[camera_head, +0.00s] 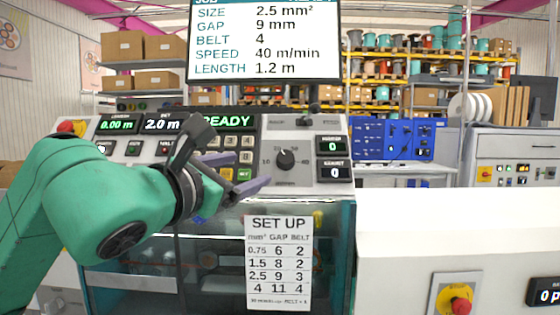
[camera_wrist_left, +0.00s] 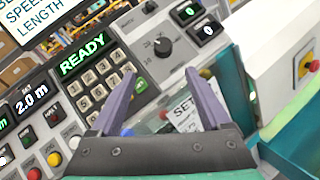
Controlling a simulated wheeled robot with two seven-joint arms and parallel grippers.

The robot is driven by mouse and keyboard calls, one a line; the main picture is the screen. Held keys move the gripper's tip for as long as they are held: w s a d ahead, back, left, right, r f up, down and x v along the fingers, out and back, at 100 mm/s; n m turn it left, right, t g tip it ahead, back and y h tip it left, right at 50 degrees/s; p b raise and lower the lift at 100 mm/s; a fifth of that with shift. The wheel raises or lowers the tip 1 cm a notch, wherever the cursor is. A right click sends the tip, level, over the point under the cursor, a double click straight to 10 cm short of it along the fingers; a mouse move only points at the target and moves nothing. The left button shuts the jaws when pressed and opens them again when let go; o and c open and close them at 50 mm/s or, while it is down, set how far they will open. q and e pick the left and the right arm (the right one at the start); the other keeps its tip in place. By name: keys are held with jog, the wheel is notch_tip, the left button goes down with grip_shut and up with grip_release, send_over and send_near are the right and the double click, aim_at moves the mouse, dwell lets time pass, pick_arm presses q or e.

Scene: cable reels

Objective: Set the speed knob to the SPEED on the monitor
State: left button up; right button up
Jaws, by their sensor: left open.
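The monitor (camera_head: 264,42) at the top of the head view reads SPEED 40 m/min. The dark round speed knob (camera_head: 286,160) sits on the machine's light panel, with 10 printed at its left and 40 at its right. It also shows in the left wrist view (camera_wrist_left: 163,46), ahead of the fingers. Its exact pointer direction is too small to read surely. My left gripper (camera_head: 232,163) is open and empty, left of the knob and apart from it. Its two purple fingers (camera_wrist_left: 160,76) stand wide apart in the wrist view. My right gripper is not in view.
A keypad (camera_wrist_left: 98,90) lies left of the knob, under the green READY display (camera_head: 228,121). A SET UP sheet (camera_head: 279,262) hangs below. A red emergency button (camera_head: 460,305) is at lower right.

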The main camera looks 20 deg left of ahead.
aim_at(283, 159)
pick_arm(q)
jog(key=w+p, duration=0.2)
jog(key=w, duration=0.2)
jog(key=w+d+p, duration=0.1)
jog(key=w+p, duration=0.1)
jog(key=w, duration=0.3)
jog(key=w+d+p, duration=0.1)
jog(key=w+p, duration=0.1)
jog(key=w, duration=0.2)
jog(key=shift+w+d+r, duration=0.1)
jog(key=shift+w+d, duration=0.1)
jog(key=shift+w+d+f, duration=0.15)
jog(key=shift+w+f, duration=0.05)
jog(key=shift+w, duration=0.3)
grip_shut()
